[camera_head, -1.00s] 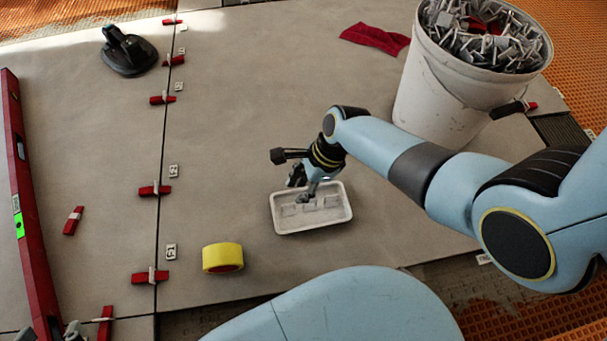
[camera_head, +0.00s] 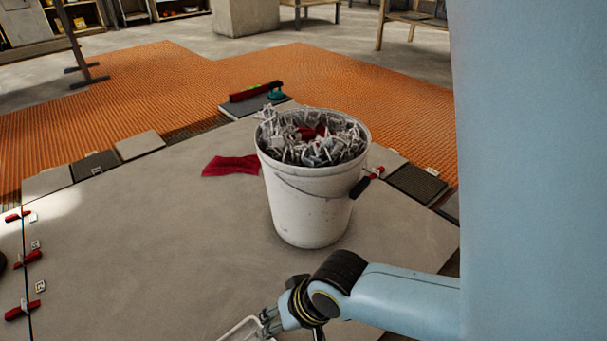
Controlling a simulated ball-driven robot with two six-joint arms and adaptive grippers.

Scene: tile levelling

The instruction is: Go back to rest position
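My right gripper (camera_head: 268,322) is low in the picture, at the bottom centre, its arm coming in from the right. Its fingers are small, dark and partly cut off at the lower edge, so whether they are open or shut does not show. My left gripper is out of view.
A white bucket (camera_head: 308,210) full of used clips stands on the large grey tile (camera_head: 150,255), behind my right arm. A red cloth (camera_head: 230,166) lies left of it. Red wedges (camera_head: 22,310) line the left seam. Orange matting (camera_head: 330,80) lies beyond.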

